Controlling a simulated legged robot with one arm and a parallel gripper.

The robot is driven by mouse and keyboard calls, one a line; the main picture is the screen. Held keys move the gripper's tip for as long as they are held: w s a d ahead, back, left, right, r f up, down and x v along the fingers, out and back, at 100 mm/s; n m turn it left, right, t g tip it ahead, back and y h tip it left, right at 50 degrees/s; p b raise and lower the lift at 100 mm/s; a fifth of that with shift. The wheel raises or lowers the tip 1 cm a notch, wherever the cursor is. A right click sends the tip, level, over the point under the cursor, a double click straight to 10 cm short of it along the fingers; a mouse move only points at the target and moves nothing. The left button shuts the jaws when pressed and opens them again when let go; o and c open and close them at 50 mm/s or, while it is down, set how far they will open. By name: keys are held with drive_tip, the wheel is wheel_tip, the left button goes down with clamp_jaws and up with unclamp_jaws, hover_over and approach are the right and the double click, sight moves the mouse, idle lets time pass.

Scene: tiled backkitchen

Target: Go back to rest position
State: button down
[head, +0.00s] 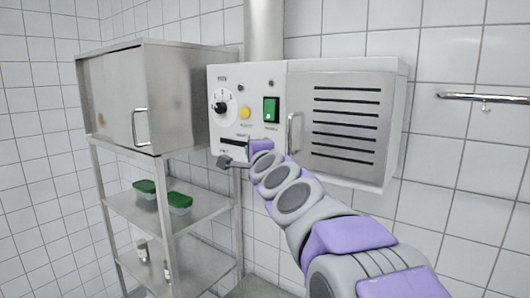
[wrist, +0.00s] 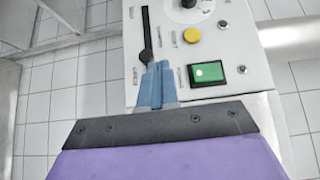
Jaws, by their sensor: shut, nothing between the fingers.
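My gripper (wrist: 156,86) shows in the wrist view with its blue fingers together and nothing between them. It is in front of the control panel (head: 223,82), close to the lower end of a dark slot (wrist: 147,35) with a lever. I cannot tell whether the fingertips touch the panel. In the head view my arm reaches from the lower right up to the panel, and its end partly hides the panel's lower part. The panel carries a black knob (head: 220,107), a yellow button (head: 244,113) and a green switch (head: 271,109).
A vented metal box (head: 345,170) with a handle adjoins the panel on the right. A steel cabinet (head: 178,90) stands left on a shelf rack (head: 205,205) holding two green-lidded containers (head: 145,188). A wall rail (head: 490,97) is at far right. A pipe (head: 263,30) rises above the panel.

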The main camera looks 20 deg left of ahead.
drive_tip(key=s+d+f+n+g+h+b, duration=0.25)
drive_tip(key=s+d+f+b, duration=0.2)
drive_tip(key=d+f, duration=0.5)
drive_tip(key=s+d+f+n+g+h+b, duration=0.25)
drive_tip(key=s+d+f, duration=0.4)
drive_tip(key=f, duration=0.65)
drive_tip(key=s+d+f+n+g+h+b, duration=0.1)
drive_tip(key=s+d+f+n+g+b, duration=0.3)
drive_tip(key=d+f, duration=0.65)
drive_tip(key=s+d+f+g+h+b, duration=0.2)
drive_tip(key=s+d+f, duration=0.4)
drive_tip(key=s, duration=0.3)
drive_tip(key=s+d+f+g+h+b, duration=0.2)
drive_tip(key=s+d+f+b, duration=0.2)
drive_tip(key=s+d+f, duration=0.3)
drive_tip(key=s+d+f+g+h+b, duration=0.1)
drive_tip(key=s+d+f+g+b, duration=0.1)
drive_tip(key=s+d+f, duration=0.4)
drive_tip(key=s+f+b, duration=0.1)
drive_tip(key=s+f, duration=0.3)
drive_tip(key=s, duration=0.3)
drive_tip(key=shift+d+n+h, duration=0.15)
drive_tip(key=shift+n+h, duration=0.25)
